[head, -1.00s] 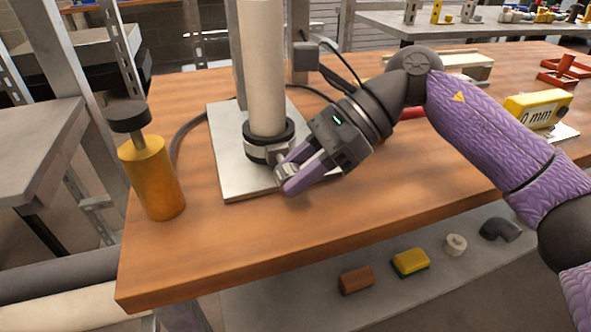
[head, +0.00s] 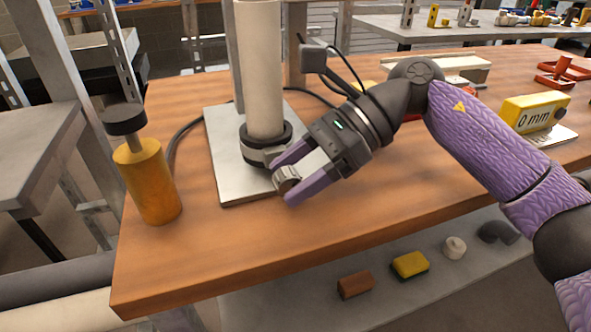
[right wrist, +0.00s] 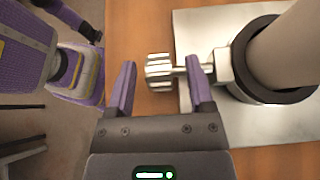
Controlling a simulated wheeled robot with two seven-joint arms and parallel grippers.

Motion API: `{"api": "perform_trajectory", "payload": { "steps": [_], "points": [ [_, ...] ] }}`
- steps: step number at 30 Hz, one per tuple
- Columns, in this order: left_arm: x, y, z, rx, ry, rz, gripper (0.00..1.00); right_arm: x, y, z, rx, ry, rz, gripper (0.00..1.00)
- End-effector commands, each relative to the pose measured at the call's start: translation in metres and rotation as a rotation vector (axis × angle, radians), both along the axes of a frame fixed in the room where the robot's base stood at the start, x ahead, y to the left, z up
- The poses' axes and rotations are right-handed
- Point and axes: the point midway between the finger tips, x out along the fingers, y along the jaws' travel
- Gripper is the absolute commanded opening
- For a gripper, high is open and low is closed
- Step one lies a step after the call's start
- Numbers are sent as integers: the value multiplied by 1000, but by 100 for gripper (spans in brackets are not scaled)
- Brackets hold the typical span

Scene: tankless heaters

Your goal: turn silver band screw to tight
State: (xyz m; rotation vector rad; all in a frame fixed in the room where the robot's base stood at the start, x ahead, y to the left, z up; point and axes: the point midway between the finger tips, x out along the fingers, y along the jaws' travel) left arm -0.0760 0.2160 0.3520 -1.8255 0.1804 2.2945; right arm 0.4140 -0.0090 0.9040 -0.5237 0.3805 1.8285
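The silver band (head: 256,157) wraps the foot of an upright cream pipe (head: 262,85), under a black collar (head: 285,130). Its ridged screw knob (head: 287,178) sticks out toward the front right on a short shaft. In the right wrist view the knob (right wrist: 158,70) and the band (right wrist: 222,68) show clearly. My right gripper (head: 285,181) is open, with its purple fingers spread on either side of the knob. In the right wrist view there are gaps beside the knob, and the right finger overlaps the shaft. My left gripper is out of view.
The pipe stands on a pale plate (head: 225,165) on the wooden bench (head: 340,220). An orange cylinder with a black top (head: 148,180) stands left. A yellow "0 mm" gauge (head: 533,112) sits right. Black cable runs behind the pipe. The bench front is clear.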

Motion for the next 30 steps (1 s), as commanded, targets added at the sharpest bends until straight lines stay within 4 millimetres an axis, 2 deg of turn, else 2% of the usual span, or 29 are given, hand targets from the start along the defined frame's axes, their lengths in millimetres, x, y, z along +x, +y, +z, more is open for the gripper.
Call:
{"api": "perform_trajectory", "payload": {
  "steps": [6,12,18,30],
  "points": [
    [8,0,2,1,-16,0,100,2,-6,6,-1,-1,-2,68],
    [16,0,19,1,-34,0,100,15,-46,36,2,-2,-6,68],
    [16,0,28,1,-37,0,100,25,-75,52,0,-1,-2,68],
    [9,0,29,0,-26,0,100,27,-82,52,1,3,-6,68]
  ]
}}
